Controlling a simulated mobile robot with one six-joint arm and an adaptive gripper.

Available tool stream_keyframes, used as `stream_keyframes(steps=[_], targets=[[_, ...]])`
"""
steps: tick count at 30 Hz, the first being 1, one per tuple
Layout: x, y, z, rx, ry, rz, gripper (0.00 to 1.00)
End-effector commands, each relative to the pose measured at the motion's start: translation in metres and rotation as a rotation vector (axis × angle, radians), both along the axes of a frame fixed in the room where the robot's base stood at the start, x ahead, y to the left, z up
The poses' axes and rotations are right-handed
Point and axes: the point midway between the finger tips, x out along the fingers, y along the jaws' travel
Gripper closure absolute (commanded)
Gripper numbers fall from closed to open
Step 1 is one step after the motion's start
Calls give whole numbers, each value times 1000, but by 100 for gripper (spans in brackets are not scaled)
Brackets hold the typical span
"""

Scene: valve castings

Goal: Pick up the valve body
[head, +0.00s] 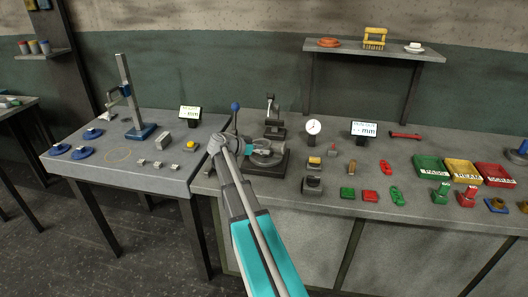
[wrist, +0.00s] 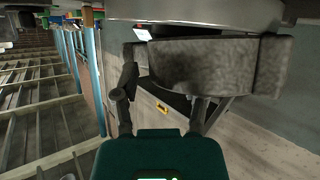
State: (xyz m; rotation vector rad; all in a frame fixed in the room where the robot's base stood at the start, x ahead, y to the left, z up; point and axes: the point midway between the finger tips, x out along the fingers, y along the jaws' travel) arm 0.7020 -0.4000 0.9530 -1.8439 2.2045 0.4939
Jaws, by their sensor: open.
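A dark grey, rough cast part (wrist: 205,68), which looks like the valve body, fills the upper middle of the wrist view. It has a broad curved wall and a lug at its right end. My gripper (wrist: 165,95) is open, with its dark fingers reaching up towards the casting from a dark green housing. The casting is very close and hides the fingertips in part; I cannot tell whether they touch it. In the head view my arm reaches to a dark fixture (head: 270,164) on the bench, and my wrist hides much of what stands there.
A lever with a blue knob (head: 235,107) rises just behind my wrist. A dial gauge (head: 313,128) and small blocks stand to the right. Green (head: 432,167), yellow (head: 462,171) and red (head: 495,175) bins stand farther right. A grey table (head: 120,180) with a tall stand (head: 128,90) is at left.

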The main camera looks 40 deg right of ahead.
Motion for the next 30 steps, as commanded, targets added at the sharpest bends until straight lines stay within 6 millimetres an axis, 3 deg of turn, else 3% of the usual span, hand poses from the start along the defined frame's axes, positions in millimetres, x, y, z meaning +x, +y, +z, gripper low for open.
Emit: stream_keyframes(steps=[20,27,29,30], targets=[[-1,-6,-2,0,0,1,44],[-1,-6,-2,0,0,1,88],[-1,-6,-2,0,0,0,100],[-1,-6,-2,0,0,0,100]])
